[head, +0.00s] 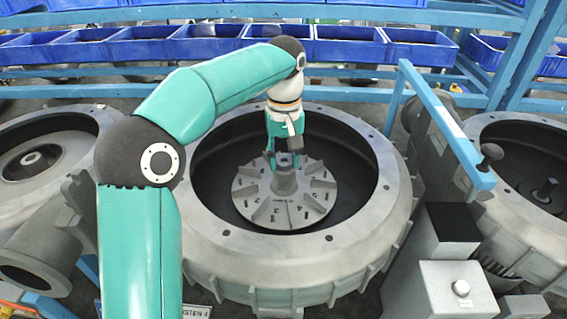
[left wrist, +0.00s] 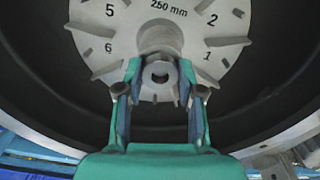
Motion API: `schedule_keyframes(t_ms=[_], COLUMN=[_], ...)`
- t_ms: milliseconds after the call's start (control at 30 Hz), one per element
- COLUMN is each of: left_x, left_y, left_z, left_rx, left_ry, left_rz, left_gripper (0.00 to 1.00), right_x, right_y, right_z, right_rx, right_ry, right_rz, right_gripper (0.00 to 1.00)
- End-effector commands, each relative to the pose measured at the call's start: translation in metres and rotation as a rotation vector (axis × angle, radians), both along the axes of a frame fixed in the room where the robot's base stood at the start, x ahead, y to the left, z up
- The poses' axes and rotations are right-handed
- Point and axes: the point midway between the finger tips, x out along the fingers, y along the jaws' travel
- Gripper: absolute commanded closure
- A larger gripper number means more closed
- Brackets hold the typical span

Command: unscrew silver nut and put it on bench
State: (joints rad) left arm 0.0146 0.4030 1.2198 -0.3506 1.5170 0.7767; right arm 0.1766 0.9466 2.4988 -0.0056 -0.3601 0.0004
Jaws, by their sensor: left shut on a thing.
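In the head view my left gripper (head: 284,160) points down over the hub and mostly hides the nut. The impeller (head: 260,208) is a grey numbered disc with radial vanes, inside the round blower housing (head: 300,262). I cannot tell whether the nut is still on its thread. My right gripper is not in view.
Another housing (head: 40,140) stands at the left and one (head: 545,140) at the right. A blue bar (head: 445,125) with a dark knob rises right of the middle housing. Blue bins (head: 345,48) line the back.

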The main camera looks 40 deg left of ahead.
Motion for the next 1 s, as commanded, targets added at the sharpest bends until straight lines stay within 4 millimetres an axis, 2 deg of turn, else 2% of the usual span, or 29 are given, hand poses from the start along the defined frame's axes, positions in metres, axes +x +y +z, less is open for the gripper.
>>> schedule_keyframes(t_ms=[133, 267, 1000], left_x=[0.0001, 0.0001, 0.0001], left_y=[-0.0001, -0.0001, -0.0001], left_z=[0.0000, 0.0001, 0.0004], left_rx=[0.000, 0.000, 0.001], left_ry=[0.000, 0.000, 0.000], left_rz=[0.054, 0.217, 1.380], left_gripper=[1.00, 1.00, 1.00], right_x=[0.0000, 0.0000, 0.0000], right_y=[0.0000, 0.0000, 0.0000], right_z=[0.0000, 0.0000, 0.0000], right_rx=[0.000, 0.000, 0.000], right_ry=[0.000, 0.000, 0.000], right_rz=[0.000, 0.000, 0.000], right_gripper=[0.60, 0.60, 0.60])
